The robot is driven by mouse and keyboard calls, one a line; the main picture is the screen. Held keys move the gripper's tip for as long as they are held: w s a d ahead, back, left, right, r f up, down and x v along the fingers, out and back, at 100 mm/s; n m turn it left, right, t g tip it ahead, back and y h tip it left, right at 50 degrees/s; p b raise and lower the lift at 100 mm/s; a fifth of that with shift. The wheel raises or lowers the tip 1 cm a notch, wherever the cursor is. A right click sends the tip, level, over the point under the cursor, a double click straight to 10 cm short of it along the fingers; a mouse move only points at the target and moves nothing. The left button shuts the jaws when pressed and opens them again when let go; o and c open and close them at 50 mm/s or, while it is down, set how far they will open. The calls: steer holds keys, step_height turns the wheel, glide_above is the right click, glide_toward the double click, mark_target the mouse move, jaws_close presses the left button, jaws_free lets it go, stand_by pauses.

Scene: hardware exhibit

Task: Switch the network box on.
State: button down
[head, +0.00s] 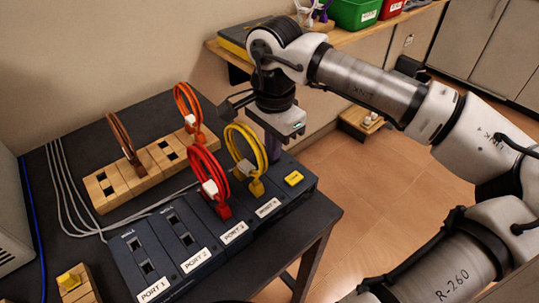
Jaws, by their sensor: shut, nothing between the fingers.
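The network box (183,262) is a row of dark blue modules on the dark table, labelled PORT 1 onward. A yellow rectangular switch (293,178) sits on top of its right end module; I cannot tell its on or off state. A red looped cable (205,170) stands in PORT 3 and a yellow looped cable (262,150) stands in the port to its right. Ports 1 and 2 show open sockets. My gripper (272,150) points down behind and above the box's right end, close to the yellow cable. It is shut and empty, its fingertips partly hidden.
A wooden block (150,178) behind the box holds a brown cable (122,135) and an orange cable (188,105). Grey cables run along the table's left. Open floor lies right of the table.

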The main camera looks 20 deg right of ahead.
steer(key=shift+f+b, duration=0.4)
steer(key=shift+f, duration=0.15)
steer(key=shift+r, duration=0.2)
steer(key=shift+r+p, duration=2.15)
steer(key=shift+r, duration=1.25)
steer(key=shift+s+f, duration=0.1)
